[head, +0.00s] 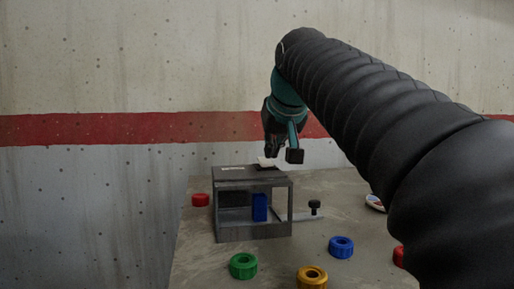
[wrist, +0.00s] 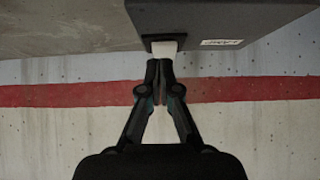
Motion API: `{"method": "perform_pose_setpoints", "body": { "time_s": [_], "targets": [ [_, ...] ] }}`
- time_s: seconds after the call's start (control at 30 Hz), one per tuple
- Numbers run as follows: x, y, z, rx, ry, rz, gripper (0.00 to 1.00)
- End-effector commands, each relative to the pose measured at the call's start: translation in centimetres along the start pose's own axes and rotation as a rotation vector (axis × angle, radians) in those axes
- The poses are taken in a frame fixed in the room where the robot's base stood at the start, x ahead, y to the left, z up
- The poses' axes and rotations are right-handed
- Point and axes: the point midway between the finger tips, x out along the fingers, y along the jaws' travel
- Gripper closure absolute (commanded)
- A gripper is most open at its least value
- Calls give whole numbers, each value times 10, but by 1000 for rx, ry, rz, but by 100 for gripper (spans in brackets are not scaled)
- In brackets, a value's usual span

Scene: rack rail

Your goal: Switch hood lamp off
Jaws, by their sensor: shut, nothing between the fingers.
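The hood (head: 254,231), a dark grey open-fronted box, stands on the table. On its top is a white switch (head: 265,161), close to my gripper (head: 270,153). In the wrist view, the white switch (wrist: 164,47) sits in a dark bezel beside a small white label (wrist: 222,42) on the hood (wrist: 225,17). My gripper (wrist: 160,62) is shut and empty, its fingertips right at the switch's edge. I cannot tell whether they touch it. The fingertips partly cover the switch. I cannot make out whether the lamp is lit.
A blue block (head: 259,207) stands inside the hood. A black knob (head: 315,206) is at its right. Red (head: 200,200), green (head: 243,266), yellow (head: 312,278) and blue (head: 341,247) caps lie on the table (head: 205,255). A concrete wall (head: 90,215) is behind.

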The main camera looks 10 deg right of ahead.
Motion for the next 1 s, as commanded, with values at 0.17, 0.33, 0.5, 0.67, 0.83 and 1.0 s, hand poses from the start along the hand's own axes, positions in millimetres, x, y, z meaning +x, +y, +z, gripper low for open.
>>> {"method": "perform_pose_setpoints", "body": {
  "time_s": [0.17, 0.33, 0.5, 0.67, 0.83, 1.0],
  "targets": [
    [-15, 0, -13, 0, 1, 0, 100],
    [-35, 0, -31, 0, 1, 0, 100],
    [-67, 0, -22, 0, 4, 0, 100],
    [-97, 0, -18, 0, 4, 0, 100],
    [-118, 0, -14, 0, 1, 0, 100],
    [-128, 0, -12, 0, 1, 0, 100]
  ]
}}
